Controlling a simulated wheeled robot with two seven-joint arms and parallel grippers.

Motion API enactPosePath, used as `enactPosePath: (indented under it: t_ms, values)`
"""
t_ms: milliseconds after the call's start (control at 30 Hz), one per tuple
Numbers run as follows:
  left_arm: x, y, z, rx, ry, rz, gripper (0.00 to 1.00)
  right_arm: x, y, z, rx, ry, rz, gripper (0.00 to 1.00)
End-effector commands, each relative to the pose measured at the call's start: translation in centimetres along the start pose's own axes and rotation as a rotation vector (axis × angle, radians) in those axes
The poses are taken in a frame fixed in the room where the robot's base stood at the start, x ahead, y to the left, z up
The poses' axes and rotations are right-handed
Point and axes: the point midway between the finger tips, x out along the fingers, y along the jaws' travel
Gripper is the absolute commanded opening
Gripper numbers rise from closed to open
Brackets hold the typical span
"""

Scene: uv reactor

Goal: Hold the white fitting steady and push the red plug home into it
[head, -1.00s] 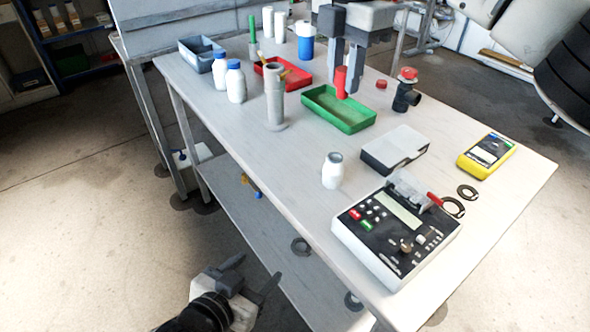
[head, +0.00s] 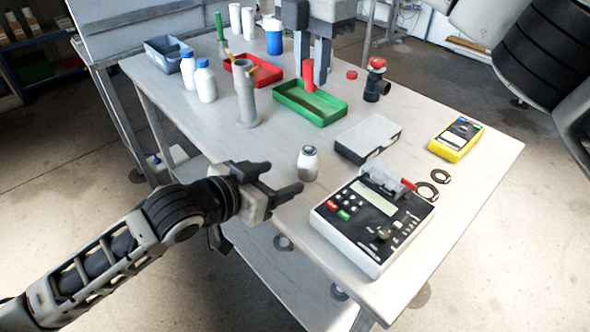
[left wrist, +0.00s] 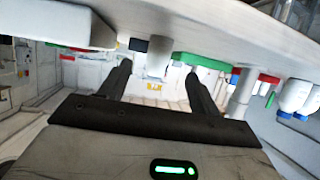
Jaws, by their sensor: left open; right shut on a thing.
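The red plug (head: 308,75) is a red cylinder standing upright between the fingers of my right gripper (head: 310,84), which is shut on it above the green tray. The pale upright pipe piece with a flanged base (head: 246,98), likely the white fitting, stands on the table left of the green tray, touched by neither gripper. My left gripper (head: 285,179) is open and empty at the table's near edge, left of a small white jar (head: 308,165). In the left wrist view, which looks upside down, the pipe piece (left wrist: 242,92) shows right of the open fingers.
The green tray (head: 284,107) and red tray (head: 266,80) lie beyond the jar. White bottles (head: 205,84) stand at left. A grey-lidded box (head: 367,137), a control device (head: 350,246) and a yellow meter (head: 456,140) occupy the right. The table between jar and pipe piece is clear.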

Motion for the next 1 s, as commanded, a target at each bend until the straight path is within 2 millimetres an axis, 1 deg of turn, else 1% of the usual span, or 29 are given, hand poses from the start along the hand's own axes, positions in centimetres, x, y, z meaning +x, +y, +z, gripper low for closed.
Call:
enactPosePath:
  t_ms: [33, 100, 300, 400, 500, 667, 933, 967, 1000]
  values:
    - [1.0, 0.1, -0.1, 0.000, 0.002, 0.001, 0.63, 0.0, 0.0, 0.0, 0.000, 0.000, 0.000, 0.04]
    - [2.4, 0.0, -0.1, -0.001, 0.004, 0.000, 0.63, 0.0, 0.0, 0.0, 0.000, 0.000, 0.000, 0.04]
    - [6.2, 0.1, -0.1, 0.002, 0.003, 0.000, 0.63, 0.0, 0.0, 0.0, 0.000, 0.000, 0.000, 0.04]
    - [7.7, 0.1, -0.1, 0.002, 0.003, 0.000, 0.63, 0.0, 0.0, 0.0, 0.000, 0.000, 0.000, 0.04]
    - [8.8, 0.1, -0.1, 0.002, 0.003, 0.000, 0.63, 0.0, 0.0, 0.0, 0.000, 0.000, 0.000, 0.04]
    - [9.6, 0.1, -0.1, 0.003, 0.003, 0.000, 0.63, 0.0, 0.0, 0.0, 0.000, 0.000, 0.000, 0.04]
    - [9.7, 0.1, -0.1, 0.003, 0.003, 0.000, 0.63, 0.0, 0.0, 0.0, 0.000, 0.000, 0.000, 0.04]
    - [9.7, 0.1, -0.1, 0.003, 0.003, 0.000, 0.57, 0.0, 0.0, 0.0, 0.000, 0.000, 0.000, 0.04]
    - [9.7, 0.1, -0.1, 0.003, 0.003, 0.000, 0.46, 0.0, 0.0, 0.0, 0.000, 0.000, 0.000, 0.04]
